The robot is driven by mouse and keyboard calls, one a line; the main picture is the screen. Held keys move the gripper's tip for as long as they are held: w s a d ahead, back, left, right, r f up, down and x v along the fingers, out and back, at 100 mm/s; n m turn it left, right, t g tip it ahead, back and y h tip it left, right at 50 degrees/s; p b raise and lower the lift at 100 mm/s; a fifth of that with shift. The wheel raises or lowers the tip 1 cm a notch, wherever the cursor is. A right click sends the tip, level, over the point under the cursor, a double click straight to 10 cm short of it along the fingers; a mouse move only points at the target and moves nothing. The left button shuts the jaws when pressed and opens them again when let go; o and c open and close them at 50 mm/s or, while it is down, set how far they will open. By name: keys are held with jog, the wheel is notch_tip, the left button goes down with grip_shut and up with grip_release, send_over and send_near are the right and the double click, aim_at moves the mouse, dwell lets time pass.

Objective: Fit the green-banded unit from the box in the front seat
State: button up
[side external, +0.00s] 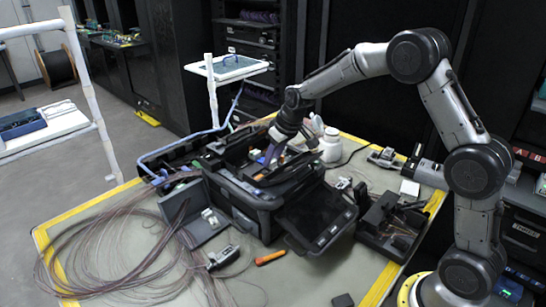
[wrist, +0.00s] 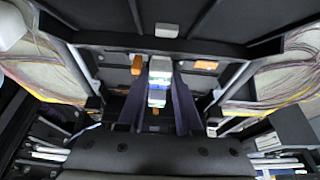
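The open black splicer case (side external: 243,200) stands on the table. My gripper (side external: 272,157) reaches down into it from above. In the wrist view, my gripper's dark fingers (wrist: 160,88) flank a small white and blue unit with a green band (wrist: 159,84). The fingers appear to touch both its sides and to be shut on it. Its lower end and whatever lies under it are hidden. Orange pieces (wrist: 205,65) show in the black structure to the right of the unit. I cannot clearly make out the box or the front seat.
Coiled thin fibre (side external: 95,250) covers the table's left side. A white bottle (side external: 331,146) stands behind the case. A black device (side external: 392,225) is at the right, and an orange-handled tool (side external: 270,258) lies in front. Case walls enclose my gripper closely.

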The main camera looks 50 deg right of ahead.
jog(key=o, duration=0.5)
jog(key=v, duration=1.4)
jog(key=shift+f, duration=0.1)
